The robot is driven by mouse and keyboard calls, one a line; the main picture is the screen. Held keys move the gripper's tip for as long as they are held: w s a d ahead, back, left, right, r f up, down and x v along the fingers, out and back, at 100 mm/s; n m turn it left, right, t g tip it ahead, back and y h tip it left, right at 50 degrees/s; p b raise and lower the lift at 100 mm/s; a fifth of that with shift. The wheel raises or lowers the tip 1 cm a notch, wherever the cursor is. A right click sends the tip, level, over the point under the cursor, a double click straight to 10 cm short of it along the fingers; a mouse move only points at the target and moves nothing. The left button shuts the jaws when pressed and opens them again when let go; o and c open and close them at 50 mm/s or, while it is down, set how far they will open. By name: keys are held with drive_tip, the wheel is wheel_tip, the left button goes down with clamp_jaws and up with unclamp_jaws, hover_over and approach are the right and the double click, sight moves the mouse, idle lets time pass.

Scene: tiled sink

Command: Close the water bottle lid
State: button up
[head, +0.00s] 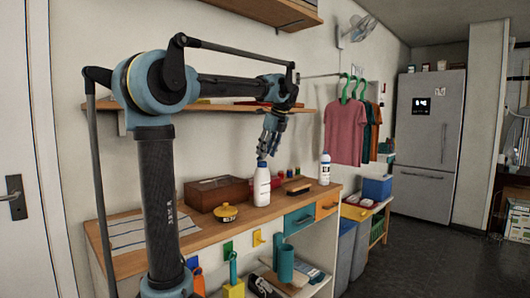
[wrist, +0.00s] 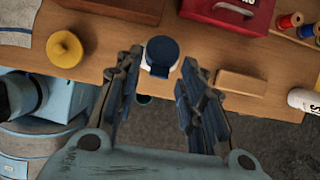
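A white bottle (head: 261,187) stands upright near the front edge of the wooden counter. In the wrist view its round blue lid (wrist: 161,51) shows from above, with a bit of the white bottle (wrist: 148,69) around it. I cannot tell whether the lid is fully shut. My gripper (head: 268,146) points down just above the bottle top in the head view. In the wrist view my gripper (wrist: 161,60) is open, its fingers apart on either side of the lid, with nothing held. Contact with the lid is not clear.
A yellow lidded pot (head: 226,213) and a brown wooden box (head: 217,192) stand left of the bottle. A brush (head: 298,187) and another white bottle (head: 325,169) are to its right. A red box (wrist: 229,14) lies behind. A wall shelf (head: 215,106) hangs above.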

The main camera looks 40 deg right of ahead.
clamp_jaws()
drive_tip(key=shift+s+d+f+t, duration=0.1)
drive_tip(key=shift+s+f+t, duration=0.35)
drive_tip(key=shift+t, duration=0.5)
drive_tip(key=shift+s+a+f+t, duration=0.1)
drive_tip(key=shift+s+f+t, duration=0.2)
drive_tip(key=shift+f+t, duration=0.5)
drive_tip(key=shift+s+d+f+t, duration=0.1)
drive_tip(key=shift+s+f+t, duration=0.25)
drive_tip(key=shift+t, duration=0.8)
drive_tip(key=shift+y, duration=0.3)
drive_tip(key=shift+o, duration=1.4)
unclamp_jaws()
